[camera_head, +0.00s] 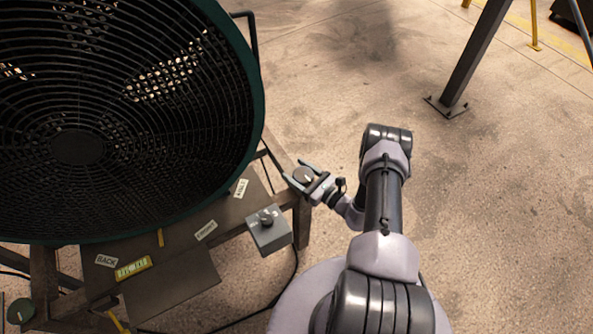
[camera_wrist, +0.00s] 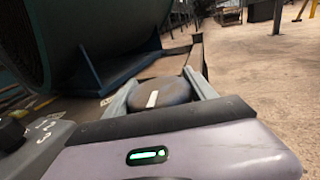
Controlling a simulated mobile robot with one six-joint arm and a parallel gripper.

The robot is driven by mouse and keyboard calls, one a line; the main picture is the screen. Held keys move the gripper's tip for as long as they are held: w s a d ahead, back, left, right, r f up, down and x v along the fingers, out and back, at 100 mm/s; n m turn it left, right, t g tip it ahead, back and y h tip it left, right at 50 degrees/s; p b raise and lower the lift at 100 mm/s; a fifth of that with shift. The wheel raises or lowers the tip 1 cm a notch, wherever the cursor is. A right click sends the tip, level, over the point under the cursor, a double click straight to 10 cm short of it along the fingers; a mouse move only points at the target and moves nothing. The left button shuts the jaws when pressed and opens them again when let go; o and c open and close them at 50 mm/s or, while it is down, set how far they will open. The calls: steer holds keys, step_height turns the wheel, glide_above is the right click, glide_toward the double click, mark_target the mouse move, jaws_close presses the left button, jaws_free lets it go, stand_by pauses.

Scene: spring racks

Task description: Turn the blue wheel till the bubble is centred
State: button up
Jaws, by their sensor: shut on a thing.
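My gripper (camera_head: 305,180) is shut on a round grey-brown wheel (camera_wrist: 167,92) at the right corner of the fan's stand. The wheel has a white mark on top. In the wrist view one finger of my gripper (camera_wrist: 160,95) lies on each side of it. I cannot see any blue on this wheel. A yellow-green level (camera_head: 133,268) lies on the stand's plate near the BACK label. Its bubble is too small to make out. A dark green wheel (camera_head: 19,311) sits at the stand's lower left corner.
A large dark fan (camera_head: 80,147) in a green ring stands over the stand. A grey control box (camera_head: 269,231) with a knob is close to my gripper, and a cable runs from it. A dark post (camera_head: 475,55) stands at upper right.

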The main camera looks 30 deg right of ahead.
steer(key=o, duration=1.4)
steer(key=p+v, duration=0.4)
steer(key=v, duration=1.3)
steer(key=shift+s, duration=0.2)
